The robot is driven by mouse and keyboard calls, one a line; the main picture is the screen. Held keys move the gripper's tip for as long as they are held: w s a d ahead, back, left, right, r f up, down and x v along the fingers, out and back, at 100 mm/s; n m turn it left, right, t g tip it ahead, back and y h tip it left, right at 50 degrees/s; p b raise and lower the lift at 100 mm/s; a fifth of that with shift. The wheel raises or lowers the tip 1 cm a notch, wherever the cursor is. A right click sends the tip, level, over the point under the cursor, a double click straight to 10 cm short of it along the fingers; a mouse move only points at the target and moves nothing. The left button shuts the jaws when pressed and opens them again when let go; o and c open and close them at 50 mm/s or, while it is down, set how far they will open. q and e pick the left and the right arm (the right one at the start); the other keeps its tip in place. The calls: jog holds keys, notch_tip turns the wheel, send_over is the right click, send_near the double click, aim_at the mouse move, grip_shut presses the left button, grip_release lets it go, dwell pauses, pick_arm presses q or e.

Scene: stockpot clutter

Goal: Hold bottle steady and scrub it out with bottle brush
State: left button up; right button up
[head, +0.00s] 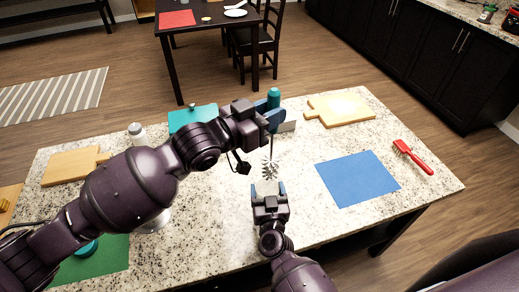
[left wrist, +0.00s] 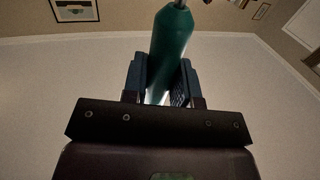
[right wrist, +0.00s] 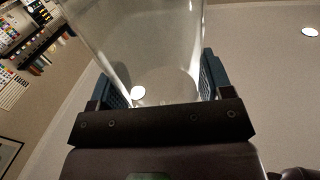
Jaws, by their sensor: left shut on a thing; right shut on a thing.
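The bottle brush has a teal handle (head: 273,95) and a thin stem that hangs down to grey bristles (head: 269,168). My left gripper (head: 270,113) is shut on the handle, which also shows between its fingers in the left wrist view (left wrist: 171,45). The clear bottle (right wrist: 150,45) stands between the fingers of my right gripper (right wrist: 160,88), which is shut on it. In the head view the bottle (head: 267,187) is faint and partly hidden by my right gripper (head: 268,192). The bristles are at or just above the bottle; I cannot tell whether they are inside it.
The speckled counter (head: 215,215) carries a blue mat (head: 357,178), a red brush (head: 413,157), a cutting board at the back right (head: 340,109) and another at left (head: 72,165). A green mat (head: 105,258), a teal item (head: 193,117) and a white-capped container (head: 137,132) lie around my left arm.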

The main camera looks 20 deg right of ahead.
dwell(0.3)
jog(key=o, duration=1.1)
jog(key=shift+c, duration=0.2)
jog(key=s+a, duration=0.1)
jog(key=s, duration=1.1)
jog(key=shift+a, duration=0.4)
